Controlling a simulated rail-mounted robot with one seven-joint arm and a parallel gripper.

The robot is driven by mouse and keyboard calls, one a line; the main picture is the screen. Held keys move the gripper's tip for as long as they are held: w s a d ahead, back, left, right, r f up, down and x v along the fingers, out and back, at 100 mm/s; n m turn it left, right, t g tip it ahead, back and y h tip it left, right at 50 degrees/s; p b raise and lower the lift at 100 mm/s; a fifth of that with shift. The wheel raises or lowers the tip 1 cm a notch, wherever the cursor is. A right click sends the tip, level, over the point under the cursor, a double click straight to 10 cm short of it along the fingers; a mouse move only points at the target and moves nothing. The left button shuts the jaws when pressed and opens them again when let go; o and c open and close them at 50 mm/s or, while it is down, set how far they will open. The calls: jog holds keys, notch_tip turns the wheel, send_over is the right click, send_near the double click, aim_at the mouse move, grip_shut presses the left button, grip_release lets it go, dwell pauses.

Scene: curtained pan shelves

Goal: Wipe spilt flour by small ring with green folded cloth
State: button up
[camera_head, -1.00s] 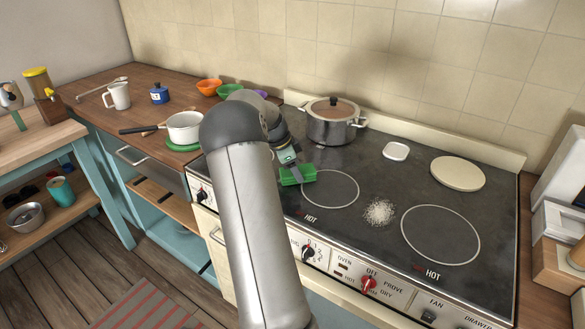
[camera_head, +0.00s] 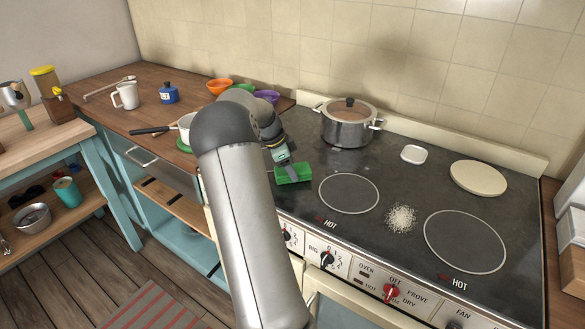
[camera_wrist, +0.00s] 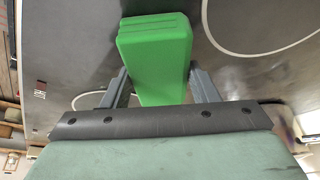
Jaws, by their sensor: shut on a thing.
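My gripper (camera_head: 284,164) is shut on the green folded cloth (camera_head: 294,173) at the left side of the black cooktop. In the wrist view the cloth (camera_wrist: 155,50) sits between the two fingers of my gripper (camera_wrist: 160,88). I cannot tell whether the cloth touches the cooktop. The spilt flour (camera_head: 401,218) is a white speckled patch to the right of the cloth. It lies between the small ring (camera_head: 349,194) and a larger ring (camera_head: 465,242) at the right front.
A lidded steel pot (camera_head: 347,124) stands at the back of the cooktop. A small white dish (camera_head: 414,154) and a round cream cover (camera_head: 478,178) lie at the back right. Control knobs (camera_head: 391,293) line the front. The surface between cloth and flour looks clear.

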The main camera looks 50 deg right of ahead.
jog(key=shift+w, duration=0.4)
notch_tip(320, 180, up, 3)
jog(key=shift+s+r+p, duration=0.1)
jog(key=shift+r+p, duration=0.05)
jog(key=shift+p, duration=0.7)
jog(key=shift+r+p, duration=1.3)
jog(key=shift+r, duration=1)
